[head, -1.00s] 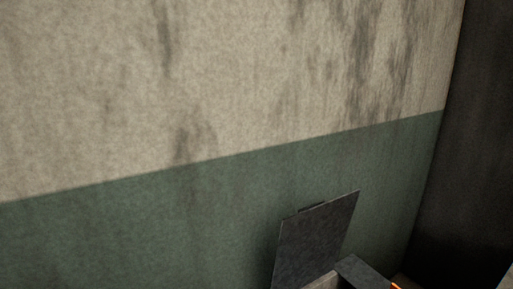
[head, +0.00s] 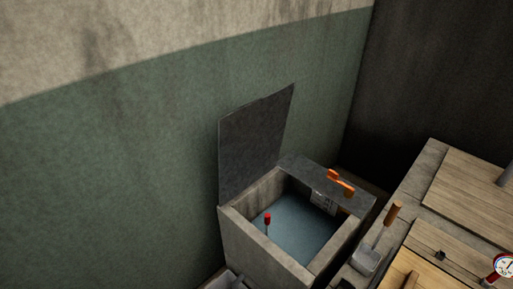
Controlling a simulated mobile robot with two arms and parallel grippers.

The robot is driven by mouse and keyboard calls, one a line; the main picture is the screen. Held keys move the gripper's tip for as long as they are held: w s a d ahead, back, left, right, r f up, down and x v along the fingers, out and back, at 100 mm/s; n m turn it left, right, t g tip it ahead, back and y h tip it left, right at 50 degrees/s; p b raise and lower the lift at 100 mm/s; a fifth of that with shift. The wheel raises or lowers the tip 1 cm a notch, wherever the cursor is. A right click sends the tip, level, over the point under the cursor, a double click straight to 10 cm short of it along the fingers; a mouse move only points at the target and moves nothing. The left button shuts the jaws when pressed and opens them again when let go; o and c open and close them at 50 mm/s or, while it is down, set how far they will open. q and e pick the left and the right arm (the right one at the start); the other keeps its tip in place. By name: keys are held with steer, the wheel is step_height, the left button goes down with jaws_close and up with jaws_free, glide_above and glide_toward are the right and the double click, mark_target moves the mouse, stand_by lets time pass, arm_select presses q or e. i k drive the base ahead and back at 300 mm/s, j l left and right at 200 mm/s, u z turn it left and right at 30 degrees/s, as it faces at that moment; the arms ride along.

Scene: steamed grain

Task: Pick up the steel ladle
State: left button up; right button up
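A tool with a wooden handle and a grey metal head (head: 367,259) lies on a ledge at the lower right, beside the open box; it may be the steel ladle, but I cannot tell its exact shape. Its handle points up and to the right. Nothing holds it. Neither of my grippers shows in the head view.
A grey box (head: 262,262) stands open, its dark lid (head: 252,145) raised, with a bluish surface and a red-topped rod (head: 267,220) inside. An orange handle (head: 341,182) sits on its fixed cover. Wooden boards (head: 470,193) and a gauge (head: 504,266) are at right.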

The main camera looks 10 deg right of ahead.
mark_target(364, 259)
steer(key=z, duration=0.85)
